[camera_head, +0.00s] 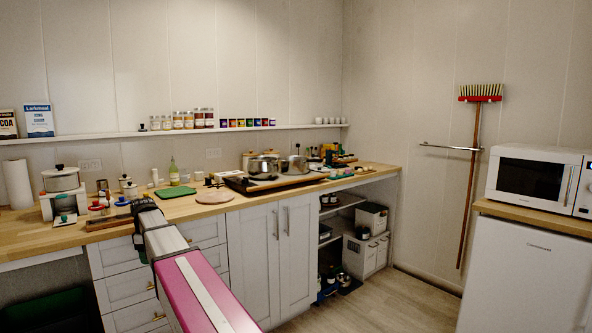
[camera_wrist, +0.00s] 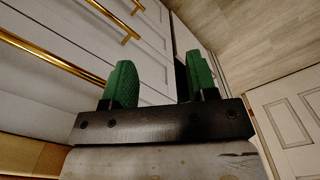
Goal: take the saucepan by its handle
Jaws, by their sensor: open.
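Two steel pots stand on the hob area of the wooden counter in the head view: one at left (camera_head: 264,167) and one at right (camera_head: 297,166). I cannot tell which is the saucepan, and no long handle shows clearly on either. My gripper (camera_wrist: 161,84) has two green fingers spread apart with nothing between them in the wrist view. It faces the cabinet fronts and the floor, and no pot shows there. In the head view my arm reaches toward the left part of the counter, well left of the steel pots; its fingers cannot be made out.
The wooden counter (camera_head: 234,206) holds a white lidded pot (camera_head: 61,180), a green mat (camera_head: 175,192), a round board (camera_head: 214,197) and a bottle (camera_head: 173,173). A shelf (camera_head: 240,129) with jars runs above. Gold drawer handles (camera_wrist: 60,63) are near my gripper. Floor (camera_head: 385,300) is clear at right.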

